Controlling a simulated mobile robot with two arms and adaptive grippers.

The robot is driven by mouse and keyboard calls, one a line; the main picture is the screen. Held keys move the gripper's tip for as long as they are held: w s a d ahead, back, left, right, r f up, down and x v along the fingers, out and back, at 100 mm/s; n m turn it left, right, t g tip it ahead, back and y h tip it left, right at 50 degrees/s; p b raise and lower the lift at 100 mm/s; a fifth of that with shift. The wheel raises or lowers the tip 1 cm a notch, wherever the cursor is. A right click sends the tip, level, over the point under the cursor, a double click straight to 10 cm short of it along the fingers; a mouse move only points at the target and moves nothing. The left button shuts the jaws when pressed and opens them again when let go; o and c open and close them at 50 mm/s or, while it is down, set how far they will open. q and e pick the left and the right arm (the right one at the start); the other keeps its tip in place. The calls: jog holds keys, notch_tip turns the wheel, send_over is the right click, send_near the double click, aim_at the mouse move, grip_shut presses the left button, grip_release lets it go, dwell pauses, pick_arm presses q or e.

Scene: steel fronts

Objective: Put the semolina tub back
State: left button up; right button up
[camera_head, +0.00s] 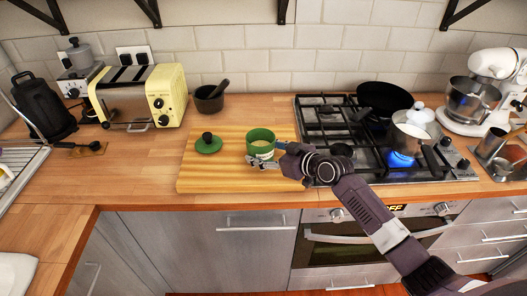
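The semolina tub appears to be the green open tub (260,136), with a pale label and pale contents. It is upright over the wooden board. A green lid with a dark knob (208,145) lies on the board to its left. My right gripper (267,156) reaches in from the right, low at the tub. One finger shows across the tub's lower front and the other at its right side. I cannot tell whether the fingers press on the tub, or whether its base touches the board. My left gripper is not in view.
The wooden board (200,181) has bare room around the lid. A mortar with pestle (209,100) and yellow toaster (148,98) stand behind left. Right is the gas hob (325,109), with a pot (410,132) over a lit blue flame and a black pan (384,98).

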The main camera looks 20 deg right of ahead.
jog(key=shift+r, duration=0.1)
jog(key=o, duration=1.4)
jog(key=shift+f, duration=0.2)
jog(key=shift+r, duration=0.1)
